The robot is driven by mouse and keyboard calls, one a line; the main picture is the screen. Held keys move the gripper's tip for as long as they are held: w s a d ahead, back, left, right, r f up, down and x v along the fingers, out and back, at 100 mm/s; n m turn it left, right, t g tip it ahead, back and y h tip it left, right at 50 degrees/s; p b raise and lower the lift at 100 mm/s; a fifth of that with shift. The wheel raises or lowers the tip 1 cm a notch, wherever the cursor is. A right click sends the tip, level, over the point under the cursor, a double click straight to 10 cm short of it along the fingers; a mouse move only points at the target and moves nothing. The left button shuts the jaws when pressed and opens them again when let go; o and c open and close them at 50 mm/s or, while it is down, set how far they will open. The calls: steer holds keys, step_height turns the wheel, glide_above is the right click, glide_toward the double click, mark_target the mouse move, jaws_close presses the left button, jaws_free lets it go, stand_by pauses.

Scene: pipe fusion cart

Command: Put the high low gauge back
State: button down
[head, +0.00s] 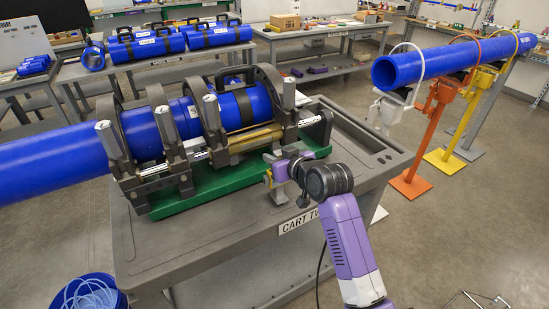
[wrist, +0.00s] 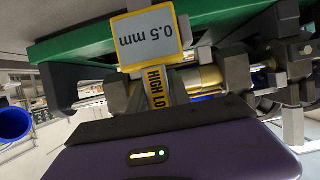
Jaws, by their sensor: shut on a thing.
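The high low gauge (wrist: 148,38) fills the top middle of the wrist view, with a grey face reading 0.5 mm, a yellow edge and a yellow "HIGH LO" label. My gripper (wrist: 155,92) is shut on it, with a finger on either side of the labelled stem. In the head view my gripper (head: 279,172) is at the front right side of the fusion machine, above the cart's edge.
The fusion machine (head: 185,186) clamps blue pipe on a green base (head: 212,187) on the grey cart (head: 245,232). Bare cart top lies in front of the base. Coloured pipe stands (head: 435,110) hold a blue pipe at right. A blue bucket (head: 88,293) stands at lower left.

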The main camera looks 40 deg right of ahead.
steer(key=shift+f, duration=0.15)
steer(key=shift+f, duration=0.15)
steer(key=c, duration=1.2)
jaws_free()
